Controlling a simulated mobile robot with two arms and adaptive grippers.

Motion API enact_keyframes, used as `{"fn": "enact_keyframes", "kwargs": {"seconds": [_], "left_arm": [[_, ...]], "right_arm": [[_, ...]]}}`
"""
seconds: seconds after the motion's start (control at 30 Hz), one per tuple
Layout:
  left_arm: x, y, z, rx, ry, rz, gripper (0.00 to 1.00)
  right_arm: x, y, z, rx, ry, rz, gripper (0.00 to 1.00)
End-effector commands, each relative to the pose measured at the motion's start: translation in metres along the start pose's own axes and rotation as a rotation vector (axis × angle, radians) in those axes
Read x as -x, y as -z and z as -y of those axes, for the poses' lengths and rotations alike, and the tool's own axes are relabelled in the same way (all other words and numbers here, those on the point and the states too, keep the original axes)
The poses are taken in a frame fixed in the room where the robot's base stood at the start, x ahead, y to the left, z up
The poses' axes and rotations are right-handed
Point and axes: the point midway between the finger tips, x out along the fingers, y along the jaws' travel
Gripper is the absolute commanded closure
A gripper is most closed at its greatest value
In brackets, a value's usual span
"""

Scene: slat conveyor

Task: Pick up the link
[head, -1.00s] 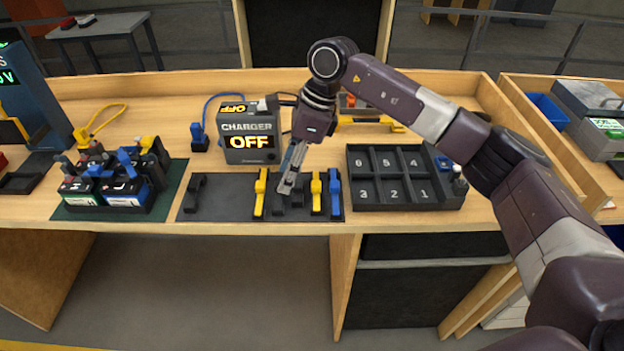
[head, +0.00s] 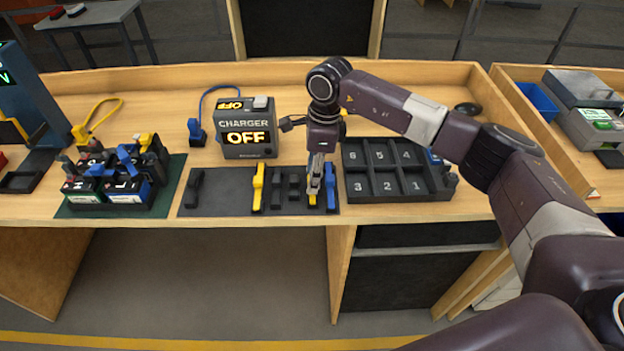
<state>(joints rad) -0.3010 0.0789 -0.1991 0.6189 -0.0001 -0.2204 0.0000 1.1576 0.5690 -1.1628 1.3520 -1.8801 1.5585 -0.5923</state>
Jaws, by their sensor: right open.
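A dark rack mat (head: 225,195) lies at the front of the bench. A yellow link (head: 258,187) stands in its middle, and a blue link (head: 330,186) stands near its right end. A second yellow link is mostly hidden behind my right gripper (head: 315,196), just left of the blue link. My right gripper points straight down with its fingertips at that hidden yellow link. The jaws are open, and I cannot tell whether they touch the link. My left gripper is out of view.
A charger box (head: 247,150) reading OFF stands behind the mat. A dark numbered tray (head: 398,197) is close on the right. Batteries with clamps (head: 120,185) sit on a green mat at left. A blue lead (head: 196,131) and a yellow lead (head: 80,133) lie behind.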

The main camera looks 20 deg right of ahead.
Motion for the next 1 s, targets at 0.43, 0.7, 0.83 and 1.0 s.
{"fn": "enact_keyframes", "kwargs": {"seconds": [0.43, 0.7, 0.83, 1.0], "left_arm": [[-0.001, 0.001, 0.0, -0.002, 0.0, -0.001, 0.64], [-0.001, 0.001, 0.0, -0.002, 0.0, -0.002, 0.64], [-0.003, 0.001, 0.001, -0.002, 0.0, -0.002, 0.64], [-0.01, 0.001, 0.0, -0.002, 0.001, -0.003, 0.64]], "right_arm": [[0.0, -0.001, 0.0, 0.001, 0.0, 0.001, 0.91], [0.0, -0.001, 0.0, 0.001, 0.0, 0.001, 0.99], [0.004, -0.001, 0.0, 0.001, 0.001, 0.002, 0.99], [0.019, -0.004, 0.001, 0.003, 0.004, 0.003, 0.99]]}}
